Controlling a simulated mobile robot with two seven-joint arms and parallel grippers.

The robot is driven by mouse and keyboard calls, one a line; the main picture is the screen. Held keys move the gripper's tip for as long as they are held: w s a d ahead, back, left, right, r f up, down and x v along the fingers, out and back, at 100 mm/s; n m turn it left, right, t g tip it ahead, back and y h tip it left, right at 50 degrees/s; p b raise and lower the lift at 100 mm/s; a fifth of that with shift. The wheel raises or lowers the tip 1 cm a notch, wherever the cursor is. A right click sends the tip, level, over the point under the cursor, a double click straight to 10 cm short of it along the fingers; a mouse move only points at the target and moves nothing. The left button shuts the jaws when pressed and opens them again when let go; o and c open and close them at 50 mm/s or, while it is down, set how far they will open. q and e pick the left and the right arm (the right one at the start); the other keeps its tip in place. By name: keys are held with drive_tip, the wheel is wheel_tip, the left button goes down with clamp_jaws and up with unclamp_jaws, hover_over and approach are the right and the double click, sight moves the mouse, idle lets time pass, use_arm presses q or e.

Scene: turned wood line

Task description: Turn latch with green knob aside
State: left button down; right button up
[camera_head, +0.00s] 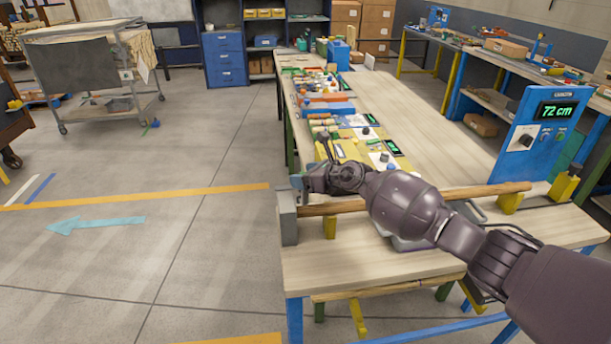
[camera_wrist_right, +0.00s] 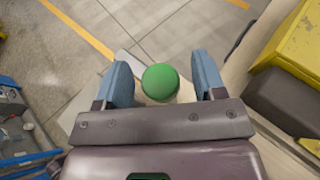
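The green knob (camera_wrist_right: 160,82) shows in the right wrist view as a round ball between the two blue fingers. My right gripper (camera_wrist_right: 163,84) is open, with one finger on each side of the knob and a visible gap to each. In the head view my right gripper (camera_head: 299,181) is at the near left corner of the workbench, above a grey block (camera_head: 288,219). The knob is hidden there behind the gripper. The latch's body is mostly hidden below the knob. My left gripper is in neither view.
A wooden rod (camera_head: 455,194) lies along the workbench (camera_head: 345,266) on yellow supports (camera_head: 510,202), under my right arm. A blue panel (camera_head: 540,133) reading 72 cm stands at the right. Coloured parts fill the bench's far left side.

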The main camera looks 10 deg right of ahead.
drive_tip(key=p+v, duration=0.1)
drive_tip(key=v, duration=0.9)
drive_tip(key=shift+s+d+r+p, duration=0.1)
drive_tip(key=shift+s+d+p, duration=0.1)
drive_tip(key=shift+s+p, duration=0.15)
